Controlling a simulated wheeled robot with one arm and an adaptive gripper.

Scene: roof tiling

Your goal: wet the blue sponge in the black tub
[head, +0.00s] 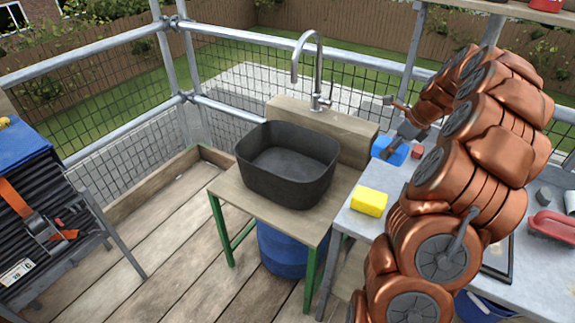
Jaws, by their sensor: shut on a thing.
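The black tub (262,182) stands on a small wooden-topped stand with green legs, in the middle of the head view. Its visible inside looks empty. The blue sponge (389,153) is to the right of the tub, at the back left of the grey worktop. My gripper (399,143) is shut on the blue sponge, coming from the right. The fingertips are small in the view and partly hidden against the sponge. I cannot tell whether the sponge touches the worktop.
A tap (313,60) arches behind the tub. A yellow sponge (369,201) lies at the worktop's near left edge. A small red block (417,152) sits beside the blue sponge. A red-handled tool (552,226) lies at the right. A blue barrel (285,250) stands under the stand.

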